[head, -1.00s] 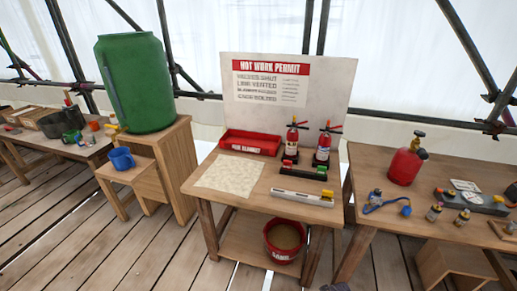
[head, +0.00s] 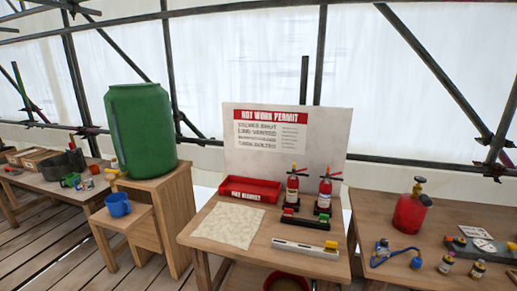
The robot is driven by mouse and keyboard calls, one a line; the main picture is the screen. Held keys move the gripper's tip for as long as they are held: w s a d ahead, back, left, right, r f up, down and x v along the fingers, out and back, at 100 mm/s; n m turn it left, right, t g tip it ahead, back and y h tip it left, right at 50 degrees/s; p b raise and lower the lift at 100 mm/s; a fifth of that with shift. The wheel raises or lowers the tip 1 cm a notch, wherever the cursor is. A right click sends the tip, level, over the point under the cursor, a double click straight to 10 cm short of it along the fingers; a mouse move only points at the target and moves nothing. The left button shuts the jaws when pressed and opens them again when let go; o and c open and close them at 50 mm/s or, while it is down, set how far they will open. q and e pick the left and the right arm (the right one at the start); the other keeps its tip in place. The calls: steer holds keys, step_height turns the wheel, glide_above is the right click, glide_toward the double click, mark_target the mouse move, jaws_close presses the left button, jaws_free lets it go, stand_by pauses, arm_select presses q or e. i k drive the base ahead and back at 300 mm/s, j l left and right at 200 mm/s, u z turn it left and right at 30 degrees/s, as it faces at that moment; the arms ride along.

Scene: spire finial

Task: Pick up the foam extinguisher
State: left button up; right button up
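Two small red extinguishers with black tops and red handles stand upright side by side at the back of the middle wooden table. The left extinguisher (head: 293,188) has a pale label band. The right extinguisher (head: 325,195) has a label that looks whitish to bluish. The label writing is too small to read, so I cannot tell which one is the foam extinguisher. Neither of my grippers is in view.
On the middle table are a red tray (head: 249,190), a pale sheet (head: 229,225), a dark rack with coloured pieces (head: 306,220) and a pale bar (head: 305,249). The permit board (head: 287,141) stands behind. A red canister (head: 410,213) stands on the right table.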

mark_target(292, 182)
steer(key=i+j+z, duration=0.15)
steer(key=i+j, duration=0.25)
steer(key=i+j+z, duration=0.1)
steer(key=i+j, duration=0.25)
steer(key=j, duration=0.3)
